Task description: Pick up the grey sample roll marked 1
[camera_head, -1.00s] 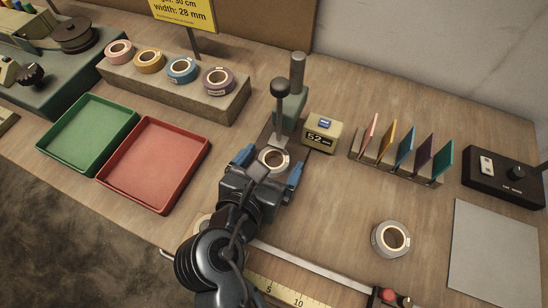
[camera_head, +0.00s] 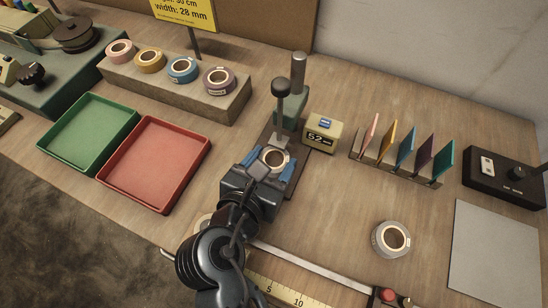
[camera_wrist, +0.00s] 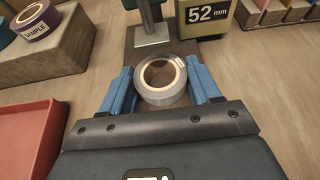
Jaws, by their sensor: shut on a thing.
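A grey tape roll (camera_head: 274,160) sits flat on the plate of the green measuring stand (camera_head: 291,104), under its lever. In the wrist view, the roll (camera_wrist: 162,95) has a small pale label on its upper right side; I cannot read the mark. My gripper (camera_head: 273,162) is shut on this roll, one blue finger on each side, as the wrist view also shows (camera_wrist: 161,88). A second grey roll (camera_head: 377,241) lies on the bench to the right, its mark unreadable. Another roll is mostly hidden behind my arm.
A red tray (camera_head: 165,203) and a green tray (camera_head: 50,150) lie to the left. Several coloured rolls stand on a block (camera_head: 225,108) behind them. A yellow display (camera_head: 322,132) reading 52 mm stands beside the stand. A ruler (camera_head: 275,290) lies in front.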

